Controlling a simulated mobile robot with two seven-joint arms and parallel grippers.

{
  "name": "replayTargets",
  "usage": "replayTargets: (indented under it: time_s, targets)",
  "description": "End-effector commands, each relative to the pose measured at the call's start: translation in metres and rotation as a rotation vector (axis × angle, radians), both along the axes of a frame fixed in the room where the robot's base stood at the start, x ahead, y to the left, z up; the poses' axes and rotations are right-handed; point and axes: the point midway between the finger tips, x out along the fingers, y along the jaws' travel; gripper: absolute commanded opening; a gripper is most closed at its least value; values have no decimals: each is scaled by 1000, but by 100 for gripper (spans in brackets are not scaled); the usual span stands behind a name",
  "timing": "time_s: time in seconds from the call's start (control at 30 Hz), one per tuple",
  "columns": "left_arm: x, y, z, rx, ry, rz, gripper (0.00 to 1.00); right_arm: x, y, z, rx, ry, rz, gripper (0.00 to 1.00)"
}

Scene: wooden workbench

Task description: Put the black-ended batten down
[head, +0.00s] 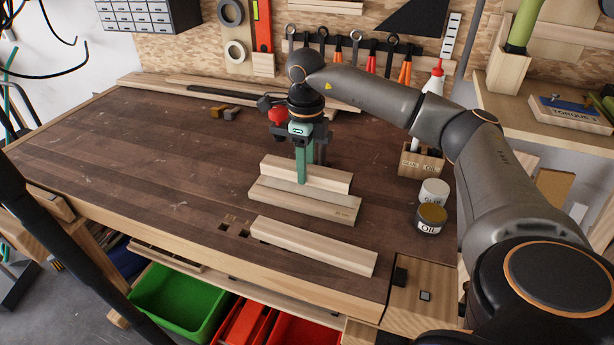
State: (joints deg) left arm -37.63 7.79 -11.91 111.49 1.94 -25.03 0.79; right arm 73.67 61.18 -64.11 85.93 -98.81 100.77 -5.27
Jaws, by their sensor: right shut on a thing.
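My right gripper (304,162) points straight down over the middle of the bench, its green fingers shut on a pale wooden batten (335,181). No black end shows clearly on this batten. Just in front of and below it is a second pale batten (280,200) with a small dark mark near its right end. I cannot tell whether the held batten touches it or the bench top. A third pale batten (313,247) lies apart, near the front edge of the wooden workbench (130,180). My left gripper is out of view.
At the right are an oil tin (431,218), a pale tin (434,191) and a wooden bottle holder (420,163). Long strips (170,88) lie along the back, with small blocks (224,112) before them. The bench's left half is mostly clear.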

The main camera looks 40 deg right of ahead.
Motion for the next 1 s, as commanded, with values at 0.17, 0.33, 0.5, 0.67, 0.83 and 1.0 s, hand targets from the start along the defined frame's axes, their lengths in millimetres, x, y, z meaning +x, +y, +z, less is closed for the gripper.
replayTargets:
  time_s: [0.17,0.33,0.5,0.67,0.83,1.0]
  targets:
    - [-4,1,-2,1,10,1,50,2,-6,-25,-1,4,0,0]
    - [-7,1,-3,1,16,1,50,3,-6,-38,0,0,0,0]
    - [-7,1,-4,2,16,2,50,3,-6,-38,0,0,-1,0]
    - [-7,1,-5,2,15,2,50,3,-5,-41,0,1,-1,0]
    - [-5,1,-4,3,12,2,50,3,-5,-41,0,1,0,62]
    - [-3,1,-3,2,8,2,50,3,-5,-41,0,1,0,77]
